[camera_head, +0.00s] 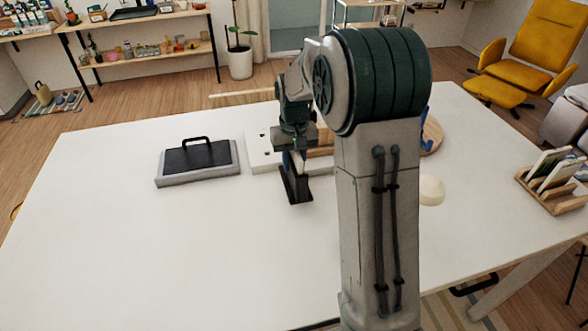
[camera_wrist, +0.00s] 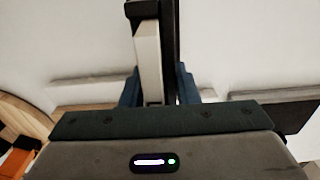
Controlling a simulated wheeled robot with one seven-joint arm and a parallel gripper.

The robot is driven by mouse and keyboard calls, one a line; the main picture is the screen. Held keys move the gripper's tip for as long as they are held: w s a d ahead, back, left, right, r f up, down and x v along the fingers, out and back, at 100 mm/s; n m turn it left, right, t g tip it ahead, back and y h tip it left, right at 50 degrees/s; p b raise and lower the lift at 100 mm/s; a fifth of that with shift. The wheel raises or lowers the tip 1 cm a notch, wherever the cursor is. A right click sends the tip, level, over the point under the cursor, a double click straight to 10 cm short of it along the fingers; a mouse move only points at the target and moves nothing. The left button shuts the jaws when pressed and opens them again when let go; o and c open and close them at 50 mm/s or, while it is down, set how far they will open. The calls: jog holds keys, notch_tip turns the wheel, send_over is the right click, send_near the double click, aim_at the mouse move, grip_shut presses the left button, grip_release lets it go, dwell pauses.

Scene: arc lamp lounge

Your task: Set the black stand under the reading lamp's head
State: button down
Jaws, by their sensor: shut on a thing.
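My gripper (camera_head: 293,160) is shut on the black stand (camera_head: 297,187) near the middle of the white table. The stand is a dark, angular piece that hangs below the fingers; I cannot tell if its foot touches the tabletop. In the wrist view, the stand (camera_wrist: 172,45) runs up from between the blue fingers (camera_wrist: 160,90), with a pale strip beside it. I cannot make out the reading lamp for certain; my arm hides part of the table. A pale rounded thing (camera_head: 432,190) shows just right of my arm.
A grey block with a black handled top (camera_head: 198,158) lies left of my gripper. A white board with dark holes (camera_head: 262,152) is behind the stand. A round wooden board (camera_head: 433,136) and a wooden rack (camera_head: 552,190) are right. The table's front left is clear.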

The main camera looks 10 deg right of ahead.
jog(key=shift+f+p, duration=0.5)
jog(key=shift+f, duration=1.5)
jog(key=shift+f, duration=0.1)
jog(key=c, duration=1.1)
grip_release()
